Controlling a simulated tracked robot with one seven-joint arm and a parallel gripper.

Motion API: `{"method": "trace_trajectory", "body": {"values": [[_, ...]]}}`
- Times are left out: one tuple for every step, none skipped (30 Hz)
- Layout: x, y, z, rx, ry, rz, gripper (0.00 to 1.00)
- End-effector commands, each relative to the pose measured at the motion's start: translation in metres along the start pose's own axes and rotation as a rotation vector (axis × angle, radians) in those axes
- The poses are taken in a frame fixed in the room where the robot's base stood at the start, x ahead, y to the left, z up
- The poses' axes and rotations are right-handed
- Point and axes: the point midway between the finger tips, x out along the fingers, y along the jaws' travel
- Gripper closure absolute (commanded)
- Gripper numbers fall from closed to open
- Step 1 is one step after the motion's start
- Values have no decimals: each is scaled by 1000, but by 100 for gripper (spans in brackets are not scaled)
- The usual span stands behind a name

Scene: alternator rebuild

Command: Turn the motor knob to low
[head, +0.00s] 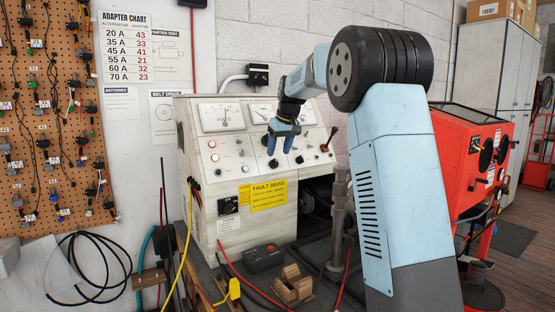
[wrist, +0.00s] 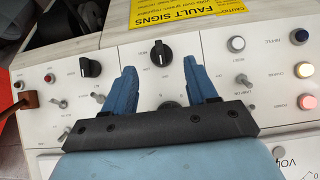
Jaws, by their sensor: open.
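Toggle switches, buttons and lit lamps (wrist: 304,70) surround the knobs. A lever with an orange-brown base (wrist: 29,99) stands at the panel's side. Gauges (head: 221,117) sit above the panel. A yellow fault signs label (head: 262,193) is on the front below.

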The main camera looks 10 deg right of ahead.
Motion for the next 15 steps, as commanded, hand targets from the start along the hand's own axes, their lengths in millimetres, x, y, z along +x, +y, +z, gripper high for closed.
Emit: {"method": "trace_trajectory", "body": {"values": [[10, 0, 0, 0, -3, -1, 43], [14, 0, 0, 0, -3, -1, 43], [20, -1, 1, 0, -3, -1, 43], [23, -1, 0, -1, -3, -1, 43], [27, -1, 0, -1, -2, -1, 43], [30, -1, 0, -1, -1, -1, 43], [33, -1, 0, -1, -1, -1, 43], [36, -1, 0, -1, -1, -1, 43], [38, -1, 0, -1, -1, -1, 43], [40, -1, 0, -1, -1, -1, 43], [41, -1, 0, -1, -1, -1, 43], [43, -1, 0, -1, -1, -1, 43], [43, -1, 0, -1, -1, -1, 43], [44, -1, 0, -1, 0, -1, 43], [44, -1, 0, -1, 0, -1, 43]]}}
